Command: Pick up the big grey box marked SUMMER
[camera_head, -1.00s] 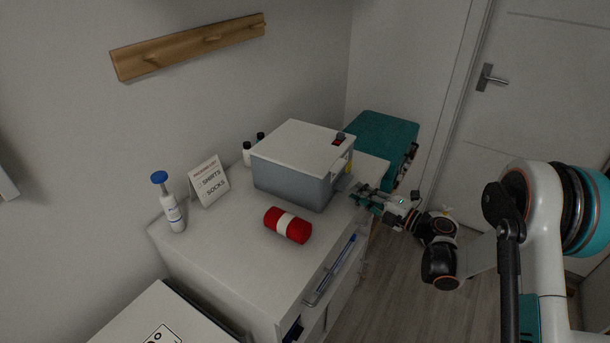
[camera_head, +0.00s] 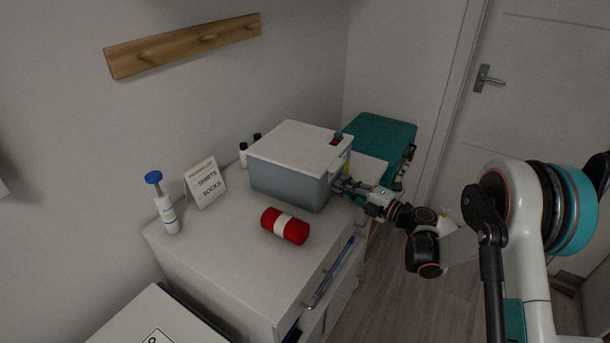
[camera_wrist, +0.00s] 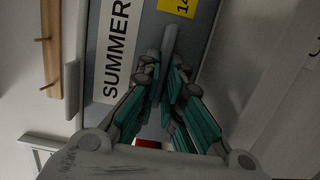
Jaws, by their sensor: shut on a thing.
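The big grey box (camera_head: 285,182) with a pale lid stands on top of the white cabinet (camera_head: 232,247) in the head view. In the wrist view its grey front carries the SUMMER label (camera_wrist: 115,50) and a yellow tag (camera_wrist: 178,7). My gripper (camera_head: 342,184) is at the box's right-hand face in the head view. In the wrist view my gripper (camera_wrist: 168,75) has its fingers closed around a grey bar-like handle (camera_wrist: 169,40) on that face. The box looks level; I cannot tell if its base touches the cabinet top.
A red roll with a white band (camera_head: 285,226) lies just in front of the box. A pump bottle (camera_head: 165,205), a checklist sign (camera_head: 205,183) and small bottles (camera_head: 244,154) stand left of it. A teal case (camera_head: 380,142) is behind, near the door (camera_head: 540,100).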

